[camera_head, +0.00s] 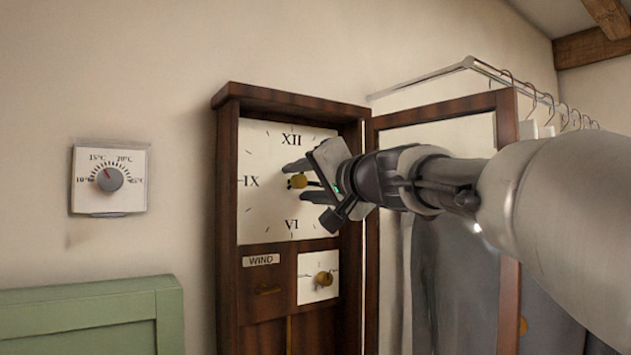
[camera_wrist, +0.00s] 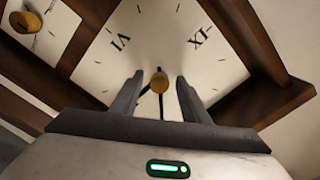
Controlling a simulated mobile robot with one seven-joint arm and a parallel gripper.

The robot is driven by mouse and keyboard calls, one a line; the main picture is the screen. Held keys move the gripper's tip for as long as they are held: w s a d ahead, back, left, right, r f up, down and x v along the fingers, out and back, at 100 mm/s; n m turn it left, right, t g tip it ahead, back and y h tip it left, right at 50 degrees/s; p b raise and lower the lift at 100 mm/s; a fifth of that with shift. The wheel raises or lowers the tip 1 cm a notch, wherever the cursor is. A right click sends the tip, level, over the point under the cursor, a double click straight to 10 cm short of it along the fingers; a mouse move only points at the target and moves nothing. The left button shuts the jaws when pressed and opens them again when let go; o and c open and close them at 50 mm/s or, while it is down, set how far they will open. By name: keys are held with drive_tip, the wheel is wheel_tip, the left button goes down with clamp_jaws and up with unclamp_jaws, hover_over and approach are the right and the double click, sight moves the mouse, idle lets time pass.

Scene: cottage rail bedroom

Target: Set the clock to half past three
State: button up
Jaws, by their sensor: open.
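The wall clock (camera_head: 227,215) has a dark wooden case and a cream dial (camera_head: 262,150) with XII, IX and VI showing; the III side is behind my gripper. A brass knob (camera_head: 298,181) sits at the dial's centre. My gripper (camera_head: 303,181) is open, with its fingers on either side of this knob; contact cannot be told. In the wrist view the dial is turned, with VI upper left and IX upper right. The knob (camera_wrist: 159,82) lies between my fingertips (camera_wrist: 158,85). Two dark hands run from it, one down-left roughly towards III, one straight down; their ends are partly hidden.
The glazed door (camera_head: 507,150) stands open on the right, beside my arm. A clothes rail (camera_head: 420,78) with hangers is behind it. A thermostat (camera_head: 109,180) is on the left wall.

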drive_tip(key=shift+c, duration=0.5)
clamp_jaws()
drive_tip(key=c, duration=1)
unclamp_jaws()
drive_tip(key=shift+o, duration=0.2)
drive_tip(key=shift+m, duration=0.3)
